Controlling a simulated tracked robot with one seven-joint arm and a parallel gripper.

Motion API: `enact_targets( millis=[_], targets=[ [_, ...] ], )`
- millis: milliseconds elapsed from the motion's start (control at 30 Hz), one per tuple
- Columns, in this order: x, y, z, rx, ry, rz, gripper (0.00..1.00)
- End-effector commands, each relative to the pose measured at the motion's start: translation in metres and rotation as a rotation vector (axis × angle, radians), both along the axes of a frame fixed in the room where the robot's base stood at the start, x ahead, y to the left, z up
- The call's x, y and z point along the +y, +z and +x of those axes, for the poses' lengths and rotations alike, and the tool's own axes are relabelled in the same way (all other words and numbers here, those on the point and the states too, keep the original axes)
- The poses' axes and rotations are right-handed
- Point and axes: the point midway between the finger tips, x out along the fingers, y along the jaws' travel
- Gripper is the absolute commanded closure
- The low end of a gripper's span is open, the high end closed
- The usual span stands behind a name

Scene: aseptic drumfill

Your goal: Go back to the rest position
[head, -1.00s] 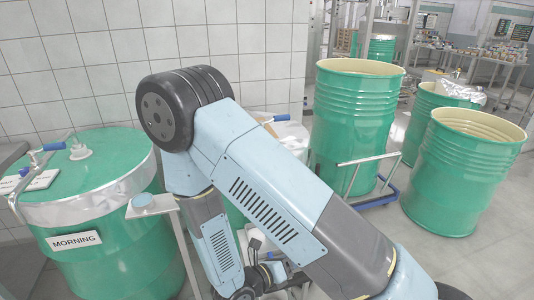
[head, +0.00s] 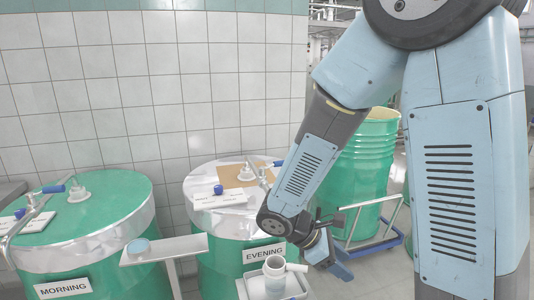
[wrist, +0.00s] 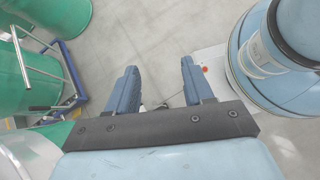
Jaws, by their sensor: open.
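My gripper (wrist: 160,85) shows in the wrist view with its two blue fingers apart and nothing between them. It points down over the grey floor. In the head view my gripper (head: 338,264) hangs low at the end of my arm, right of the EVENING drum (head: 230,228) and near a small tray (head: 285,289). A light cup with a side handle (head: 274,272) stands on that tray. The fingertips are small and partly turned away in the head view.
The MORNING drum (head: 95,235) stands at the left with a small shelf (head: 165,249) beside it. An open green drum (head: 368,165) stands on a blue-wheeled trolley (head: 368,245) behind my arm. The wrist view shows green drums (wrist: 65,20) at left and bare floor (wrist: 150,35) in the middle.

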Motion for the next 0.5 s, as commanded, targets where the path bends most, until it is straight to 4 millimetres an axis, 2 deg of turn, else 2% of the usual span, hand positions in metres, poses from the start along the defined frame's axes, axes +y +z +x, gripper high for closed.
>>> enact_targets(
  millis=[33, 500],
  targets=[
    [-0.005, 0.010, -0.001, -0.040, -0.055, 0.040, 0.48],
    [-0.034, 0.081, -0.022, -0.391, -0.532, 0.387, 0.48]
  ],
)
